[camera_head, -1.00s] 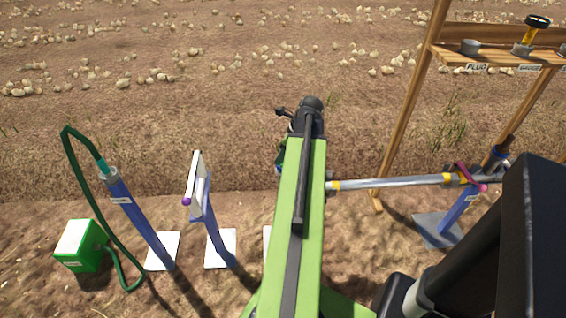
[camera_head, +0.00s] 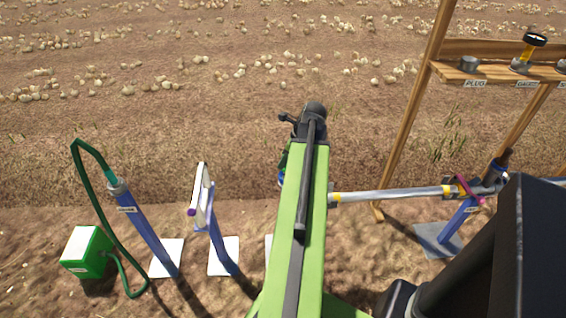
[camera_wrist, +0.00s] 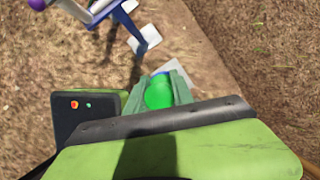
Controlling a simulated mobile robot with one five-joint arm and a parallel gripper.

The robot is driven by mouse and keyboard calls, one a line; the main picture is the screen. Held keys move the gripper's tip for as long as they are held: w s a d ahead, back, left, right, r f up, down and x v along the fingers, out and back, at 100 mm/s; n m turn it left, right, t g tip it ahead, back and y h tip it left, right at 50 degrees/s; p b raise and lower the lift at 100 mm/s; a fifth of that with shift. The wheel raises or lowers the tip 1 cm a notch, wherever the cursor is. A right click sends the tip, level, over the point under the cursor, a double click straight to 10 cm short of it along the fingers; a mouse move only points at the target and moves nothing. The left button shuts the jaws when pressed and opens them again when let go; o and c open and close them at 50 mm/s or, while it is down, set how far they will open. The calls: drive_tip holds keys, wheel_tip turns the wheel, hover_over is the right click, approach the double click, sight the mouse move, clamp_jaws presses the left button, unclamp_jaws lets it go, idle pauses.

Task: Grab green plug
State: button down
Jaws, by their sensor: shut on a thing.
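The green plug (camera_wrist: 158,95) is bright green and rounded, and shows near the middle of the wrist view. My gripper (camera_wrist: 160,80) is shut on it, with one dull green finger at each side. A bit of blue (camera_wrist: 161,73) shows just beyond the plug, partly hidden by it. Whether the plug touches that blue part cannot be told. In the head view my green arm covers the plug and most of the gripper.
A green box (camera_head: 88,252) with a hose to a blue post (camera_head: 145,230) stands at left. Another blue post (camera_head: 222,245) carries a white panel. A silver pipe (camera_head: 390,195) runs right. A wooden shelf (camera_head: 500,73) stands at the back right.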

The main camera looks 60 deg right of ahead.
drive_tip(key=s+d+r+p, duration=0.5)
drive_tip(key=s+d+r, duration=0.2)
drive_tip(key=s, duration=0.1)
drive_tip(key=shift+s+d+p, duration=0.3)
drive_tip(key=shift+s+p, duration=0.05)
drive_tip(key=shift+s, duration=0.05)
